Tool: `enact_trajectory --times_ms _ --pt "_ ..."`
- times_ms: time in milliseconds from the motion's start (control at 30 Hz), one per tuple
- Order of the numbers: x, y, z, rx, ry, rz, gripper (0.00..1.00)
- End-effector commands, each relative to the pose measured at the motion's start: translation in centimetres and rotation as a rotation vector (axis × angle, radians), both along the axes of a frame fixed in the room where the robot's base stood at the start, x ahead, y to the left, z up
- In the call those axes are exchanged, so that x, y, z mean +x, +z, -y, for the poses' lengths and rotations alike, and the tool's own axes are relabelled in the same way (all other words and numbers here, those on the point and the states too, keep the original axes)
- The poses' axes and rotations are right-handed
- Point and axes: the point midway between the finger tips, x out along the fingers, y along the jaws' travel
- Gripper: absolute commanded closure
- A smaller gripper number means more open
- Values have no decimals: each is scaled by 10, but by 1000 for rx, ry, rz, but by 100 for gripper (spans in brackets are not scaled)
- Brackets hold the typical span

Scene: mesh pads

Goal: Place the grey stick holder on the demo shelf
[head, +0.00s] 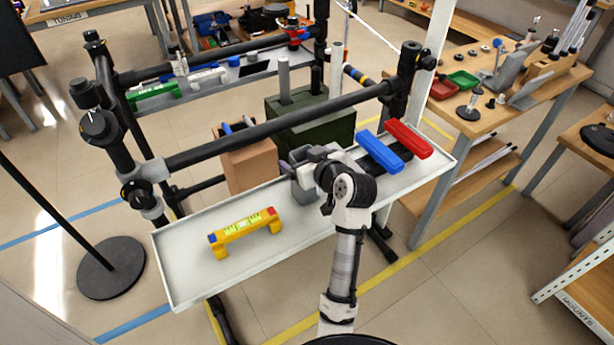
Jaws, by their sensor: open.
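The white shelf (185,281) spans the middle of the head view, hung on a black tube frame. A small grey block (304,188), which looks like the grey stick holder, stands on it near the back edge. My gripper (296,164) is open, its jaws at the top of this block. My gripper and wrist cover part of the block, so I cannot tell whether the fingers touch it or whether it has holes.
A yellow level-like tool (242,229) lies left on the shelf. Blue (379,151) and red (408,138) bar-shaped items lie at the right end. A black tube (275,128) crosses behind my gripper. Behind stand a brown box (251,169) and dark green box (318,129).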

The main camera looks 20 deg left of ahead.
Motion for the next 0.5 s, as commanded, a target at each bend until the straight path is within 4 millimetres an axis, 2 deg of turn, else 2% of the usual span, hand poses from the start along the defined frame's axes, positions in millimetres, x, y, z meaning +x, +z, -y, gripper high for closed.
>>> enact_trajectory --times_ms 233,500 --pt "1 -1 -2 -1 0 1 16" --pt "1 -1 -2 -1 0 1 50"
